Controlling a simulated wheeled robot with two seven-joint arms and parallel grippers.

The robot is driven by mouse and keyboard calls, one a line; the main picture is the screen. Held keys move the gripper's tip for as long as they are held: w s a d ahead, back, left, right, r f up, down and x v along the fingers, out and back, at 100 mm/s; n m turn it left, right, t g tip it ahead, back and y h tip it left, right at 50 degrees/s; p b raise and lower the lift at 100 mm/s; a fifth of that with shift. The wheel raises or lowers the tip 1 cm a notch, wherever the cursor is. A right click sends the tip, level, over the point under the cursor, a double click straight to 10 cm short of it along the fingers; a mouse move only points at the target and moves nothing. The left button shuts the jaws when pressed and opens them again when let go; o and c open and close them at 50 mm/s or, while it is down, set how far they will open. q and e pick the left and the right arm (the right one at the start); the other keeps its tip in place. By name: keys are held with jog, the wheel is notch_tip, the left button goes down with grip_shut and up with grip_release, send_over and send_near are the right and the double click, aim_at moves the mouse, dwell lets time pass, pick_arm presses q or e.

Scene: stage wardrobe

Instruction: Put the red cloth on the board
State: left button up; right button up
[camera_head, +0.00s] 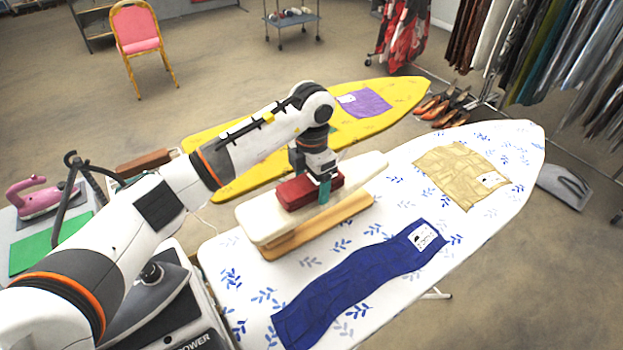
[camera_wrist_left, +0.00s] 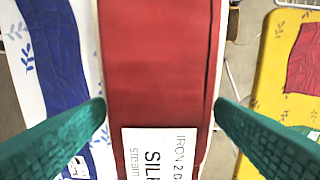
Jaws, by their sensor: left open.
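The red cloth (camera_head: 300,193) looks like a thick folded bundle on the cream sleeve board (camera_head: 262,220), which stands on the white patterned ironing board (camera_head: 400,225). In the left wrist view the red cloth (camera_wrist_left: 160,65) fills the middle, with a white label reading "SILK". My left gripper (camera_head: 313,186) points down at it. It is open, with its green fingers (camera_wrist_left: 160,108) on either side of the bundle. Whether they touch it I cannot tell. Another flat red piece (camera_wrist_left: 303,60) lies on the yellow board in the wrist view. My right gripper is not in view.
A blue cloth (camera_head: 350,285) and a tan cloth (camera_head: 460,175) lie on the white board. The yellow board (camera_head: 400,92) behind carries a purple cloth (camera_head: 365,102). An iron (camera_head: 150,290) stands at the lower left. A bare stretch lies between the sleeve board and the tan cloth.

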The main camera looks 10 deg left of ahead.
aim_at(312, 180)
pick_arm(q)
jog(key=shift+r, duration=0.25)
notch_tip(312, 180, up, 12)
jog(key=b, duration=0.3)
jog(key=shift+f, duration=0.15)
